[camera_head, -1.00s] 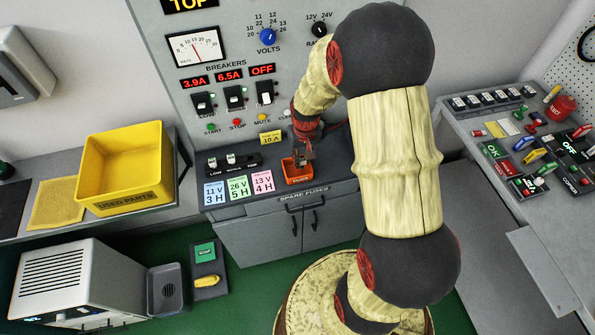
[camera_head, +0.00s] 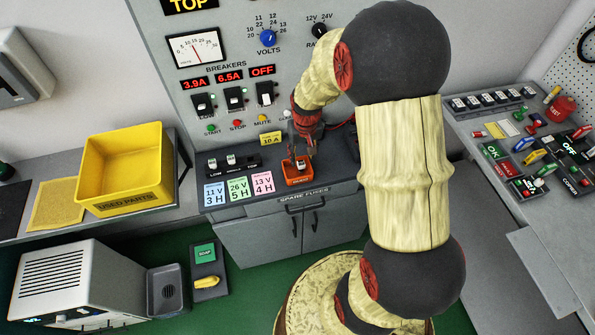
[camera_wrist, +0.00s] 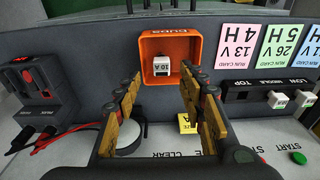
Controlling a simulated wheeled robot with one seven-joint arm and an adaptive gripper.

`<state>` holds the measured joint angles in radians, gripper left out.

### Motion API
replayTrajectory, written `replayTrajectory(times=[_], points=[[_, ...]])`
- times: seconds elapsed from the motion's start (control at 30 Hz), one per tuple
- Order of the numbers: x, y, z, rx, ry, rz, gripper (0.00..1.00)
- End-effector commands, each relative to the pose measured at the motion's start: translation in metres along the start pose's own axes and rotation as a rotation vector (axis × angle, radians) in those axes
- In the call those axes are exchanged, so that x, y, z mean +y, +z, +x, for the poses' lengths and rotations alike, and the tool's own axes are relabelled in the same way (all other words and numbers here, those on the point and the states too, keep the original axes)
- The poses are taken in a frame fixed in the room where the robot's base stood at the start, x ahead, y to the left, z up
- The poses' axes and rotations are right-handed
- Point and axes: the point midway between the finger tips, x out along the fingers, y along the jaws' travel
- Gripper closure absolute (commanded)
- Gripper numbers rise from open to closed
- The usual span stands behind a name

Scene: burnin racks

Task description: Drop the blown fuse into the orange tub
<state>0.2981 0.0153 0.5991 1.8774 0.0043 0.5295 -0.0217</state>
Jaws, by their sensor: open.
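The orange tub (camera_head: 297,182) stands on the bench ledge below the panel and appears upright in the wrist view (camera_wrist: 190,48), where its rim reads "DUDS". The fuse (camera_wrist: 161,67), a small white block marked 10 A, lies inside the tub. It shows as a pale spot in the head view (camera_head: 301,164). My gripper (camera_wrist: 162,82) is open, with its two yellow fingers apart on either side of the tub's near part. In the head view my gripper (camera_head: 303,148) is just above and behind the tub. Nothing is between the fingers.
Coloured run cards (camera_head: 238,189) and a dark fuse block (camera_head: 233,165) with white fuses sit left of the tub. A yellow used-parts bin (camera_head: 122,165) stands further left. The breaker panel (camera_head: 222,130) rises behind. Red cables (camera_wrist: 85,130) run near the gripper.

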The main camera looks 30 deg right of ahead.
Motion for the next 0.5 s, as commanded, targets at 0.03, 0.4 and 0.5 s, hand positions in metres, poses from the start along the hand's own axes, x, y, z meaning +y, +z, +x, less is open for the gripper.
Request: replayTrajectory(times=[0.03,0.4,0.5], points=[[0.0,-0.002,-0.012,0.005,0.0,0.0,0.6],[0.0,-0.001,-0.078,0.003,0.0,0.0,0.6],[0.0,-0.001,-0.086,0.001,0.0,0.0,0.6]])
